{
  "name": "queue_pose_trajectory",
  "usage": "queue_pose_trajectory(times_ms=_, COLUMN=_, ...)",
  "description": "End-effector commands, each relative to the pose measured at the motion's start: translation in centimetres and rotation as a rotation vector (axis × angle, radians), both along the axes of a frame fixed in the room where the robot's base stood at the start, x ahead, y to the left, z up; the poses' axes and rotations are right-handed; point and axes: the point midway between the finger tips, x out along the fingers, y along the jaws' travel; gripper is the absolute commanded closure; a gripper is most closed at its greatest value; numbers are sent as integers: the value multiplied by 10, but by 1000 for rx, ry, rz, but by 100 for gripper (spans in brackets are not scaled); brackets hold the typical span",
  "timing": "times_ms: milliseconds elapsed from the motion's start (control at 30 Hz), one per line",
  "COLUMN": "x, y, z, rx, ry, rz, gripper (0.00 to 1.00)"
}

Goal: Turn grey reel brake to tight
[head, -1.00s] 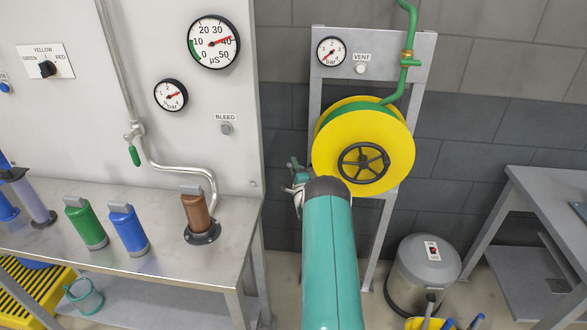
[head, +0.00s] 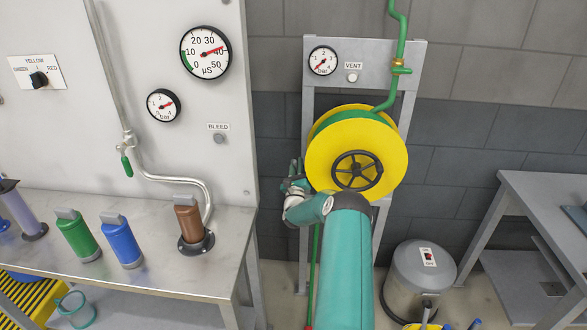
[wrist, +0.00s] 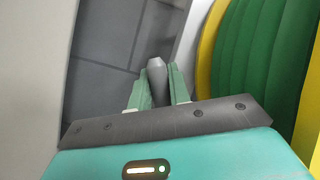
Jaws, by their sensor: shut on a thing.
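The grey reel brake (wrist: 156,68) shows in the wrist view as a short rounded grey handle between the two green fingers. My gripper (wrist: 160,84) is shut on it. In the head view my gripper (head: 294,180) is at the left side of the yellow reel (head: 398,157), and I cannot make out the brake there. The reel carries green hose and has a black handwheel (head: 356,171) on its front. In the wrist view the green hose (wrist: 257,55) on the reel is right of the fingers. I cannot read any brake markings.
The reel hangs on a grey frame (head: 412,62) with a gauge (head: 323,61) and a VENT button (head: 352,78). A steel bench (head: 160,273) with coloured cylinders is at left. A grey bin (head: 420,275) stands on the floor right of my arm.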

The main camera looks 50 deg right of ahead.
Motion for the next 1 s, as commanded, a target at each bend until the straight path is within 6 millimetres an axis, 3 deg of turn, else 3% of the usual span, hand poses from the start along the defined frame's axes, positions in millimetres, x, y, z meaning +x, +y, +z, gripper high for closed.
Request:
queue_pose_trajectory(times_ms=767, x=-7, y=-4, z=1, rx=76, ry=-92, rz=0, gripper=100)
queue_pose_trajectory(times_ms=800, x=-7, y=-4, z=1, rx=76, ry=-92, rz=0, gripper=75)
queue_pose_trajectory(times_ms=867, x=-7, y=-4, z=1, rx=76, ry=-92, rz=0, gripper=64)
queue_pose_trajectory(times_ms=900, x=-7, y=-4, z=2, rx=76, ry=-92, rz=0, gripper=59)
queue_pose_trajectory(times_ms=1000, x=-7, y=-4, z=2, rx=75, ry=-92, rz=-1, gripper=59)
